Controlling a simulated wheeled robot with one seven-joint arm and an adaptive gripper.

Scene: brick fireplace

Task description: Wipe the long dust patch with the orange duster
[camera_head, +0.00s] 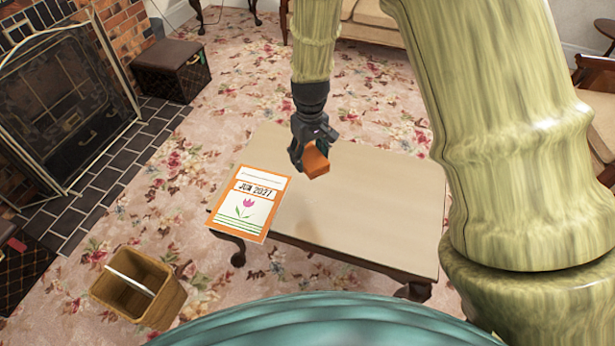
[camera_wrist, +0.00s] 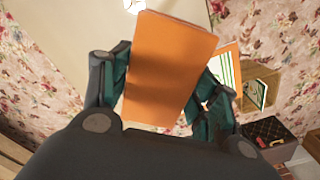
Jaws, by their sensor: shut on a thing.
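My gripper (camera_head: 301,142) is shut on the orange duster (camera_head: 316,160), a block-shaped piece. It is held above the left half of the low wooden table (camera_head: 385,200). In the wrist view the duster (camera_wrist: 168,70) fills the space between the two fingers and hides part of the table behind it. The duster appears to be clear of the tabletop, though the height is hard to judge. A faint brownish smudge (camera_head: 311,232) shows on the tabletop below the duster; I cannot tell its full outline, and the duster and gripper may cover part of it.
A calendar card (camera_head: 248,203) marked "JUN 2027" lies at the table's left end. A wooden bin (camera_head: 115,303) with a pale item in it stands on the floor at lower left. A dark footstool (camera_head: 172,80) stands by the fireplace. The table's right half is clear.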

